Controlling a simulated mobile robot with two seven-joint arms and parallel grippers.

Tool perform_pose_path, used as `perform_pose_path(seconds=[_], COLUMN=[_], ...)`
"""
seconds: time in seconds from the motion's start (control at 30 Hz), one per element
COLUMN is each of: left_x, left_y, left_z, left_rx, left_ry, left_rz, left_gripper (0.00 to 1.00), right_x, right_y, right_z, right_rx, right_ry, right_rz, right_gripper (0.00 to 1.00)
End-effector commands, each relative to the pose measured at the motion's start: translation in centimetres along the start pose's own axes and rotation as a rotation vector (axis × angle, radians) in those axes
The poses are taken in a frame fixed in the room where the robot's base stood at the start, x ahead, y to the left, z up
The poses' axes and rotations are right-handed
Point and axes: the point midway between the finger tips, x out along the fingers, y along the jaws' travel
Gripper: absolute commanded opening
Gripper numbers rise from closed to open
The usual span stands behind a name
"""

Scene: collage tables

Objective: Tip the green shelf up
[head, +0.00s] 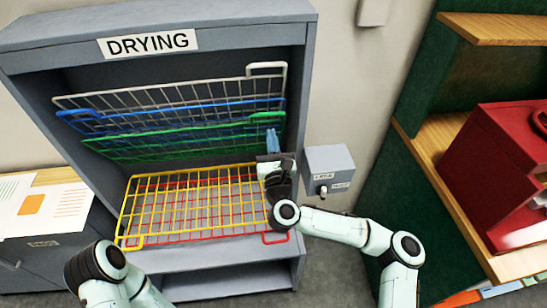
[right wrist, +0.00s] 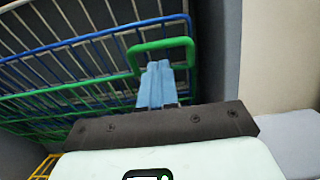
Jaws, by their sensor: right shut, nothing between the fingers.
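The green shelf (head: 180,143) is a wire rack inside the grey drying cabinet. It sits tilted up, close beneath the blue rack, with a raised loop at its right front corner. My right gripper (head: 272,140) is at the cabinet's right side, its light-blue fingers shut and empty, pointing up by that loop. In the right wrist view the fingers (right wrist: 157,85) overlap the lower edge of the green shelf's loop (right wrist: 163,44); I cannot tell whether they touch. My left arm shows at bottom left, but its gripper is out of view.
The white rack (head: 170,95) and blue rack (head: 180,113) are tilted up above. The yellow rack (head: 190,200) lies flat below, with a red rack (head: 274,238) under it. A grey wall box (head: 329,165) and a green bookcase (head: 400,190) stand right of the cabinet.

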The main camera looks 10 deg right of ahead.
Motion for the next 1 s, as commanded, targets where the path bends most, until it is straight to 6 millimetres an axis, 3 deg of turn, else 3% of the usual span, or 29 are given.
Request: perform_pose_path(seconds=[0.4,0.83,1.0], left_x=[0.9,1.0,1.9], left_y=[-0.5,-0.5,-0.9], left_z=[0.3,0.4,0.7], left_rx=[-0.002,-0.002,-0.004], left_ry=[-0.006,-0.006,-0.011], left_rz=[-0.002,-0.002,-0.004], left_gripper=[0.77,0.77,0.77], right_x=[1.6,1.7,1.5], right_y=[0.0,0.0,0.1], right_z=[1.3,1.2,0.4], right_rx=[0.0,0.0,0.0], right_ry=[0.0,0.0,0.001], right_rz=[0.001,0.001,0.002], right_gripper=[0.0,0.0,0.0])
